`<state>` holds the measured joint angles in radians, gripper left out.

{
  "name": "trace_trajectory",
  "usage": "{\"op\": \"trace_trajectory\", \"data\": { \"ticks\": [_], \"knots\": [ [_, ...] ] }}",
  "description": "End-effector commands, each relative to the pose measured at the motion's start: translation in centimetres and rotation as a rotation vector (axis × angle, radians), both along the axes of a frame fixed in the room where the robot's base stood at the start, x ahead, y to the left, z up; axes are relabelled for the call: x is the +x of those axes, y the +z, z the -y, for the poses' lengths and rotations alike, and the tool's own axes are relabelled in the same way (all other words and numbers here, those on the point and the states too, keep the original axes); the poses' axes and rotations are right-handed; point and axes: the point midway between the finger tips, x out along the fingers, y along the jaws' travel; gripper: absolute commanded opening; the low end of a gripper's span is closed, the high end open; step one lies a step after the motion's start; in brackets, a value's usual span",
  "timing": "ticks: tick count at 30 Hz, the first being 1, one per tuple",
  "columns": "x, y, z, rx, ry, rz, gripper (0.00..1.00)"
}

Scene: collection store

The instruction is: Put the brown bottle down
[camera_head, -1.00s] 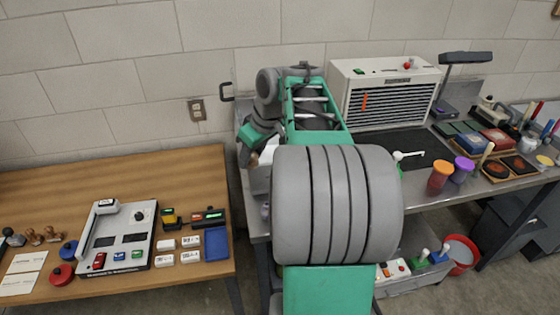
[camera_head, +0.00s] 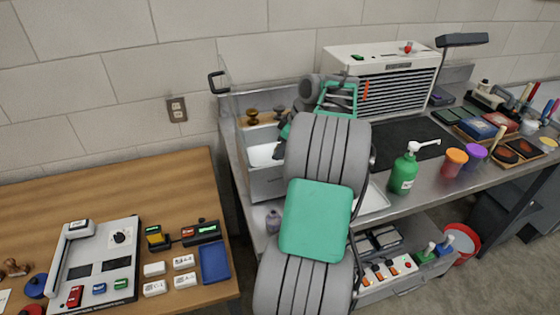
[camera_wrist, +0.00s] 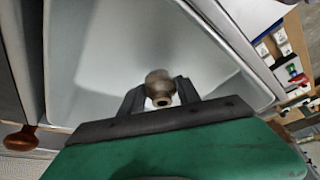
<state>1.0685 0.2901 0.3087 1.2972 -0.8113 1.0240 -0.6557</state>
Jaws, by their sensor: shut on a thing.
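The brown bottle (camera_wrist: 158,78) shows in the wrist view as a small brownish rounded end with a dark opening. My gripper (camera_wrist: 160,92) is shut on it, with one dark finger on either side. Behind the bottle is the pale inside of a bin (camera_wrist: 95,60). In the head view this grey bin (camera_head: 265,184) stands at the left end of the metal bench, and my gripper (camera_head: 282,150) is at its right side, partly hidden by my arm. I cannot make out the bottle there. Whether it touches the bin floor cannot be told.
Brown-knobbed items (camera_head: 252,116) stand behind the bin. A green pump bottle (camera_head: 404,174) and an orange cup (camera_head: 454,162) stand to the right. A wooden table (camera_head: 120,190) with a console and small boxes is at left.

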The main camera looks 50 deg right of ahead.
Motion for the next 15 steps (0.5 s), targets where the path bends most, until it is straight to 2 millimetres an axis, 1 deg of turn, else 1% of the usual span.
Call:
{"op": "trace_trajectory", "data": {
  "ticks": [1, 3, 11, 14, 15],
  "knots": [
    [0.0, -1.1, -0.1, 0.004, 0.001, -0.003, 0.0],
    [0.1, -1.9, -0.2, 0.002, 0.001, -0.002, 0.0],
    [0.1, -2.1, -0.2, 0.001, 0.004, -0.001, 0.0],
    [0.2, -2.5, -0.3, 0.002, 0.004, -0.002, 0.0],
    [0.2, -2.4, -0.3, 0.002, 0.004, -0.002, 0.41]
  ]
}}
